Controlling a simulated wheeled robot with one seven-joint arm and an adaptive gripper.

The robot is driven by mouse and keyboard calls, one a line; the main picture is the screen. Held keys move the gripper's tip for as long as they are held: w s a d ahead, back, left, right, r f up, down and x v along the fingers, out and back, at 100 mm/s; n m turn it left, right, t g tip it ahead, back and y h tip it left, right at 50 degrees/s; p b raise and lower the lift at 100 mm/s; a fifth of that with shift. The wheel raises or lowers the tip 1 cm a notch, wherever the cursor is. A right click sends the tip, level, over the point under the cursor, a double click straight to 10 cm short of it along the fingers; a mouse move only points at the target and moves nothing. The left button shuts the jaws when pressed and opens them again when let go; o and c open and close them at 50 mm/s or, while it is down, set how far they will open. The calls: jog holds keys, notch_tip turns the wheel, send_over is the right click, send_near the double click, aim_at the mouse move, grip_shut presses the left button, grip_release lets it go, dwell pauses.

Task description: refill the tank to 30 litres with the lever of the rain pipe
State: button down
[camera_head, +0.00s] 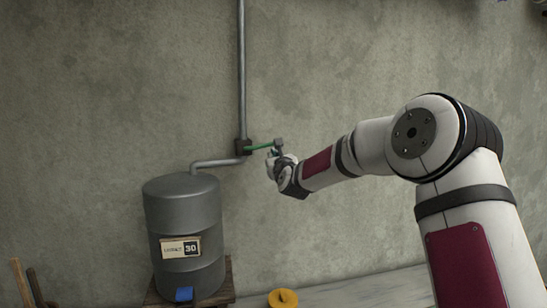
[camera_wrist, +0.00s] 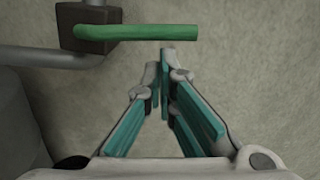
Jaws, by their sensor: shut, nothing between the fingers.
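The grey tank (camera_head: 183,222) stands against the wall at the left. Its label (camera_head: 181,248) reads 30. The rain pipe (camera_head: 241,75) comes down the wall to a dark valve block (camera_head: 241,147), and a bent spout leads from there to the tank top. The green lever (camera_head: 261,147) points right from the block, about level. In the wrist view the lever (camera_wrist: 140,32) lies across the top. My gripper (camera_wrist: 168,65) is shut and empty, its fingertips just below the lever's free end in that view. I cannot tell whether they touch it.
The tank rests on a wooden stand (camera_head: 220,294), with a blue piece (camera_head: 184,294) at its lower front. A yellow round object (camera_head: 283,298) is at the bottom centre. Wooden handles (camera_head: 20,283) show at the lower left. The wall right of the lever is bare.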

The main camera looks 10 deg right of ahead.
aim_at(272, 145)
dwell(0.4)
jog(key=shift+r+n, duration=0.25)
jog(key=shift+n, duration=0.15)
jog(key=shift+d+r+n, duration=0.1)
jog(key=shift+r+n, duration=0.2)
jog(key=shift+n, duration=0.1)
jog(key=shift+r+n+b, duration=0.3)
jog(key=shift+r+n, duration=0.8)
jog(key=shift+n, duration=0.3)
jog(key=a+r+n+y+b, duration=0.1)
jog(key=a+r+n+b, duration=0.4)
jog(key=n, duration=0.6)
jog(key=shift+a+r+g, duration=0.3)
jog(key=shift+r, duration=0.7)
